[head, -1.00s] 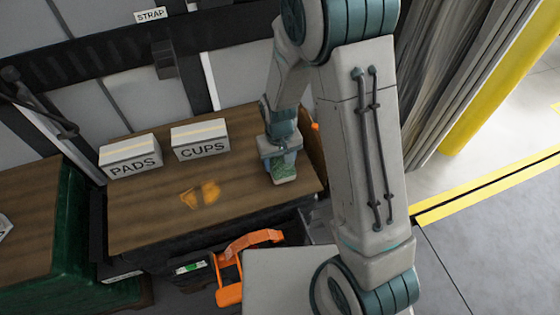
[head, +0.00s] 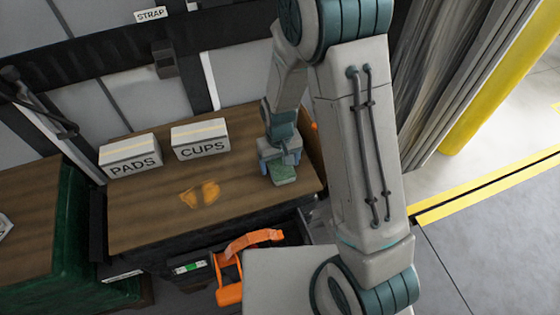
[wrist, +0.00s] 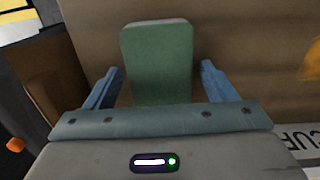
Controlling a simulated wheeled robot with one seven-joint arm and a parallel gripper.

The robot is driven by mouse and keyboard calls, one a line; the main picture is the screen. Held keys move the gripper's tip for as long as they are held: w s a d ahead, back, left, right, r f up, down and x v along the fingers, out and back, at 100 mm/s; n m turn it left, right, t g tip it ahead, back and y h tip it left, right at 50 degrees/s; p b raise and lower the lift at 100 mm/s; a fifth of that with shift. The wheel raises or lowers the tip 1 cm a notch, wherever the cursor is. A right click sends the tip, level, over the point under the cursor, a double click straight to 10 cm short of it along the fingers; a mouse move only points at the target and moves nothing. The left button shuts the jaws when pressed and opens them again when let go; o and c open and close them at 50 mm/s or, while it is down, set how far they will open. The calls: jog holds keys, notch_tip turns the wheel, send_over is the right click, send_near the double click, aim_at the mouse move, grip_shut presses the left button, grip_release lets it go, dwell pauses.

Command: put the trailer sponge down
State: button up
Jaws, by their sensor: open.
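The green sponge (head: 284,175) lies on the brown wooden top (head: 240,214), near its right end. In the wrist view the sponge (wrist: 157,58) shows as a green block with a pale far edge, between my two blue fingers. My gripper (head: 279,163) is low over the top, right at the sponge. In the wrist view my gripper (wrist: 161,68) is open, with a gap on each side of the sponge. The sponge's near end is hidden by my gripper body.
A PADS box (head: 131,156) and a CUPS box (head: 200,140) stand along the back of the top. An orange-brown patch (head: 200,194) marks the middle. A raised board (head: 313,158) borders the right end. An orange handle (head: 255,242) is below the front edge.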

aim_at(280, 163)
notch_tip(280, 163, up, 12)
jog(key=s+d+r+m+t, duration=0.3)
jog(key=s+d+r, duration=0.9)
jog(key=r, duration=0.1)
jog(key=shift+s, duration=0.3)
jog(key=shift+d, duration=0.1)
jog(key=shift+r+p, duration=0.55)
jog(key=shift+p, duration=0.05)
dwell(0.7)
